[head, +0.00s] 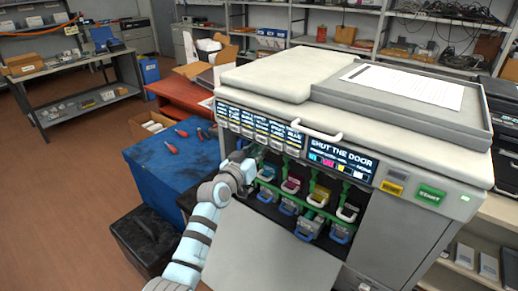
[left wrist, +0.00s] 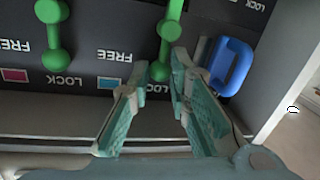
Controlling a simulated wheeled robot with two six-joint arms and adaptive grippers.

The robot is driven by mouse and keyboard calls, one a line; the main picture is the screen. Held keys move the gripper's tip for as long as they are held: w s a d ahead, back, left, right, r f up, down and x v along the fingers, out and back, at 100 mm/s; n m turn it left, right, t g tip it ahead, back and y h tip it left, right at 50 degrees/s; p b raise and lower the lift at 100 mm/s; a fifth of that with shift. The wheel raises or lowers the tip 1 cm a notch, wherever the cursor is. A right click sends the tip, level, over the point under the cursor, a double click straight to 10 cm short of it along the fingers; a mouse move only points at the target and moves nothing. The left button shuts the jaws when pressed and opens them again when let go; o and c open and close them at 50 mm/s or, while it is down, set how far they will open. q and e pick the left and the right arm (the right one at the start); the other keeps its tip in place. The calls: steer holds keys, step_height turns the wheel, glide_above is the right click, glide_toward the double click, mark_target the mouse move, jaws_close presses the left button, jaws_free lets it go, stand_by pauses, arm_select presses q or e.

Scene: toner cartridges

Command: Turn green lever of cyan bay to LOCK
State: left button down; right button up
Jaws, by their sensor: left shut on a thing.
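The printer's open front shows a row of cartridge bays. My left gripper (head: 252,158) reaches in at the leftmost one. In the left wrist view, which is upside down, my left gripper (left wrist: 158,70) is shut on the knob end of a green lever (left wrist: 169,28). A cyan swatch (left wrist: 109,83) marks this bay. The lever is nearly upright in the picture, its held end close to the word LOCK and apart from FREE. The neighbouring magenta bay's green lever (left wrist: 51,35) stands beside it, its end also near LOCK. My right gripper is not in view.
A blue handle (left wrist: 231,67) is close beside the gripper finger. The lowered white door (head: 265,245) lies below the bays. Coloured cartridges (head: 291,185) and blue handles (head: 304,236) crowd the opening. A blue table (head: 165,170) stands left of the printer.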

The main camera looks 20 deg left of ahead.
arm_select(q)
steer(key=c, duration=1.5)
jaws_free()
steer(key=shift+a, duration=0.1)
steer(key=v, duration=1.2)
steer(key=shift+w, duration=0.1)
